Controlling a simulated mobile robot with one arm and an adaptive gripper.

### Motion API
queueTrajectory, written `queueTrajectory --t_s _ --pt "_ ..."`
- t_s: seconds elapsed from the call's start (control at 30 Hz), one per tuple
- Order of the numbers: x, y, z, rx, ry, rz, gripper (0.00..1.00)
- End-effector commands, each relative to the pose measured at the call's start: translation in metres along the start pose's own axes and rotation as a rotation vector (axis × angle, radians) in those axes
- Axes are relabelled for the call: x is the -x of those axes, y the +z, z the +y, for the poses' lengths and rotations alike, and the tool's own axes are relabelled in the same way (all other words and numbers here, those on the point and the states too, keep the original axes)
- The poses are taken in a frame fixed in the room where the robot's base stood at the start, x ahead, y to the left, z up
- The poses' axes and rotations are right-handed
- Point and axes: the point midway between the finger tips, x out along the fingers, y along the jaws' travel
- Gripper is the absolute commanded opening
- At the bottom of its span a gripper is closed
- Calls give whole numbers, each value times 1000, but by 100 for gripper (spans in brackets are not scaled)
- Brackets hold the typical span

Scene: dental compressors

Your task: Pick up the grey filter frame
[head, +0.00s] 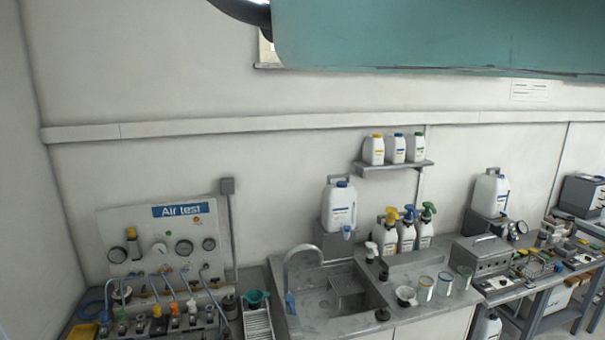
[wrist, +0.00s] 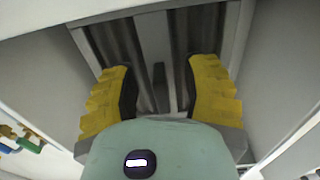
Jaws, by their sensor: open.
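In the wrist view, a grey frame (wrist: 160,88) with dark ribbed panels and a narrow central bar lies ahead of my gripper. It looks like the grey filter frame. My gripper (wrist: 161,68) has two yellow stepped fingers, spread wide apart. The central bar shows in the gap between them, with clear space on both sides. I cannot tell how far the fingertips are from the frame. The lower part of the frame is hidden behind the teal gripper body. I cannot make out the frame in the head view, and my gripper does not show there.
Pale flat surfaces flank the frame in the wrist view. The head view shows an air test panel (head: 158,243), a sink (head: 343,303), spray bottles (head: 407,234), a wall shelf (head: 395,167) and a cluttered bench with a grey metal box (head: 483,257) at right.

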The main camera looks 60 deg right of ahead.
Motion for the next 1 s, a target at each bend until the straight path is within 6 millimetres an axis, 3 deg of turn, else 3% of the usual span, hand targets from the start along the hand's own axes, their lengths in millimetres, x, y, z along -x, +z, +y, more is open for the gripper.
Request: queueTrajectory --t_s 0.2,0.23,0.7,1.0 --pt "0 0 2 0 4 0 46" --pt "0 0 2 0 3 0 50" --pt "0 0 1 0 2 0 2" --pt "0 0 0 0 0 0 0"
